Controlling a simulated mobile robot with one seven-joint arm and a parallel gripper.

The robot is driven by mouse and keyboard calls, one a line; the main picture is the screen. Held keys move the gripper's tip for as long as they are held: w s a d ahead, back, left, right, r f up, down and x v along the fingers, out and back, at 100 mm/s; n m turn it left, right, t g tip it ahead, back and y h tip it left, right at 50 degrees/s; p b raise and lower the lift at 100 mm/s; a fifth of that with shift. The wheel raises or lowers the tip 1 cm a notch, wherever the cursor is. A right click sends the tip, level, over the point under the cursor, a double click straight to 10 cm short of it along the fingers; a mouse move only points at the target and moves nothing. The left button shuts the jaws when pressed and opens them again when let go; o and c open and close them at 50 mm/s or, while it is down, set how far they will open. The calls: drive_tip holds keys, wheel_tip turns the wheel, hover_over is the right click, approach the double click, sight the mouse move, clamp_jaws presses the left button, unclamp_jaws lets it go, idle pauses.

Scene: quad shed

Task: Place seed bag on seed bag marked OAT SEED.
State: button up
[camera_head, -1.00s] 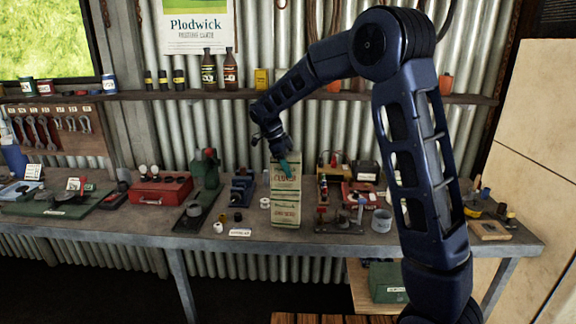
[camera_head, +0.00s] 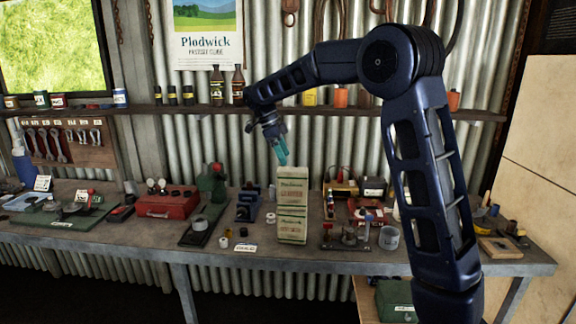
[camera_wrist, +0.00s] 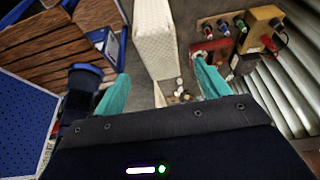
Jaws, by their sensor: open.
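Two pale cream seed bags with green bands stand stacked on the workbench in the head view. The upper seed bag (camera_head: 292,185) rests upright on the lower seed bag (camera_head: 292,225), edges roughly lined up. Their small print is too blurred to read surely, so I cannot confirm which is marked OAT SEED. My gripper (camera_head: 281,151) is open and empty, with its teal fingertips just above the upper bag's top. In the wrist view, my gripper (camera_wrist: 162,85) shows its fingers spread apart, with a pale woven bag surface (camera_wrist: 155,38) beyond them.
The workbench (camera_head: 130,238) is crowded. A red toolbox (camera_head: 168,204) and a blue vise (camera_head: 248,205) stand left of the bags. A grey cup (camera_head: 389,238) and small tools stand to the right. A shelf (camera_head: 330,111) with bottles and tins runs along the wall behind.

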drive_tip(key=shift+a+r, duration=0.25)
drive_tip(key=shift+r, duration=0.35)
drive_tip(key=shift+d+r, duration=0.1)
drive_tip(key=shift+d, duration=0.2)
drive_tip(key=s+d+r+n+y, duration=0.1)
drive_tip(key=s+d+n, duration=0.2)
drive_tip(key=d, duration=0.5)
drive_tip(key=s+d+r+n+t+y, duration=0.1)
drive_tip(key=s+d+n, duration=0.15)
drive_tip(key=d, duration=0.55)
drive_tip(key=s+d+r+n+y, duration=0.1)
drive_tip(key=s+d+n, duration=0.25)
drive_tip(key=d, duration=0.45)
drive_tip(key=s+d+f+n+t, duration=0.1)
drive_tip(key=s+d+f+n, duration=0.1)
drive_tip(key=s, duration=0.4)
drive_tip(key=s+d+f+n+t+y, duration=0.1)
drive_tip(key=s+d+f+n, duration=0.2)
drive_tip(key=s+d, duration=0.3)
drive_tip(key=s+d+f+n+t, duration=0.1)
drive_tip(key=s+d+f+n, duration=0.2)
drive_tip(key=s+d+n, duration=0.1)
drive_tip(key=s+d, duration=0.1)
drive_tip(key=s, duration=0.1)
drive_tip(key=shift+s+d+t, duration=0.15)
drive_tip(key=shift+s+t, duration=0.15)
drive_tip(key=shift+f, duration=0.1)
